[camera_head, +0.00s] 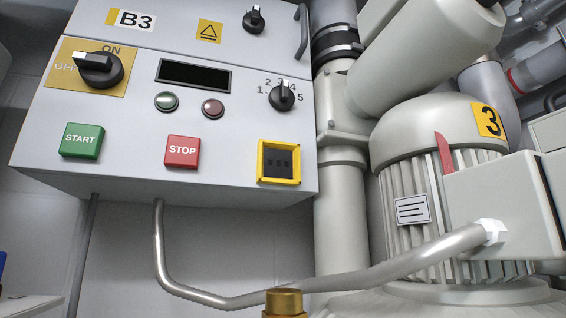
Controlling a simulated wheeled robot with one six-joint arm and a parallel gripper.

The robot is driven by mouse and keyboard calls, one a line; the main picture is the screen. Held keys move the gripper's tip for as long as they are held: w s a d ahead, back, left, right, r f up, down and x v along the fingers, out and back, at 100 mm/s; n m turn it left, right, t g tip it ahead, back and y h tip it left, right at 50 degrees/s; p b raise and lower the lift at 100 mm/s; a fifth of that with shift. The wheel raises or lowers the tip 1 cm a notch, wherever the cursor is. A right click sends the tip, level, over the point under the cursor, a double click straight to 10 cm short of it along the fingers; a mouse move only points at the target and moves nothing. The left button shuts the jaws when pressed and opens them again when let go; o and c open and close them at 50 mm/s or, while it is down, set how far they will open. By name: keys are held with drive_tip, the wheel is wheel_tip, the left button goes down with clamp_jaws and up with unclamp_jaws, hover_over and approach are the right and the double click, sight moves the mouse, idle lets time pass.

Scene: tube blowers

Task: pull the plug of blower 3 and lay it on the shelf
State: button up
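The control box of blower 3 (230,120), labelled B3, fills the upper left. At its lower right is a yellow-framed socket (278,146) with a dark face and small marks like holes. No plug can be made out in it. The blower (430,140) with a yellow 3 label stands on the right. A white ledge (35,303), possibly the shelf, is cut off at the lower left. My gripper is not in view, so what it holds cannot be seen.
A grey conduit (225,300) runs from under the box to the blower's terminal box (505,210). A brass-coloured round piece (284,302) rises at the bottom edge, in front of the conduit. A vertical pipe (340,220) stands between box and blower. START and STOP buttons are left of the socket.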

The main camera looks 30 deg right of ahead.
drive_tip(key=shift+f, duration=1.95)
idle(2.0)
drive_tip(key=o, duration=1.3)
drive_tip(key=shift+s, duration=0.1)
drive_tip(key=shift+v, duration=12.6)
